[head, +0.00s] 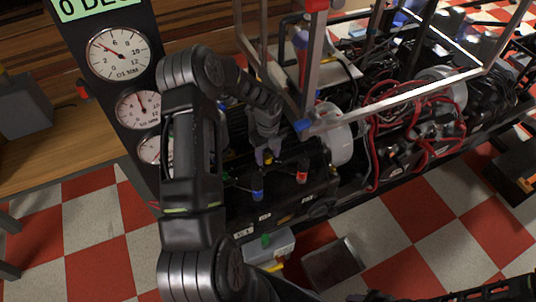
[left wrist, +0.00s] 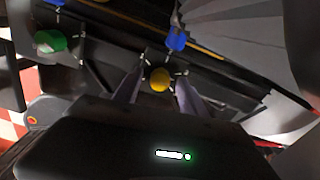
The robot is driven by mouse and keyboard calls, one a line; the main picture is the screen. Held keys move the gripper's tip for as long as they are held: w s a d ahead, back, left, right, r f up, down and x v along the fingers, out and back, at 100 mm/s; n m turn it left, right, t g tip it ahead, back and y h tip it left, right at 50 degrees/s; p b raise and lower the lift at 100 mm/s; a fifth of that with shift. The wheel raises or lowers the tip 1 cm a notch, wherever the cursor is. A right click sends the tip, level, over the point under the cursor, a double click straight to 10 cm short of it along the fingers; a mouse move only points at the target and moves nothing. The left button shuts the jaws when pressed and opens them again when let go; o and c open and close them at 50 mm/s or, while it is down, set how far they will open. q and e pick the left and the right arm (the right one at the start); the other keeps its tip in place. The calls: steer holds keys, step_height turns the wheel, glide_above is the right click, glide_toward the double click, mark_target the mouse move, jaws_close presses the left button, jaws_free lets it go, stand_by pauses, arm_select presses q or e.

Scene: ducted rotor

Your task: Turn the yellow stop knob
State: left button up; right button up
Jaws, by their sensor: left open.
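The yellow stop knob (left wrist: 160,80) shows in the left wrist view on a dark panel with white marks around it. My left gripper (left wrist: 157,88) is open, with one finger on each side of the knob. I cannot tell whether either finger touches it. In the head view my left gripper (head: 264,157) points down at the panel, below the metal frame, and mostly hides the yellow knob. My right gripper is not in view.
On the panel are a blue knob (left wrist: 177,40), a green knob (left wrist: 50,41) and a red knob (head: 302,174). A metal frame (head: 315,70) rises close beside my left gripper. Red hoses and a white cylinder (head: 338,135) lie to the right. A gauge column (head: 118,55) stands at left.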

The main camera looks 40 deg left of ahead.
mark_target(268, 157)
arm_select(q)
step_height(268, 157, up, 8)
steer(key=shift+f+p, duration=0.2)
steer(key=shift+p, duration=0.2)
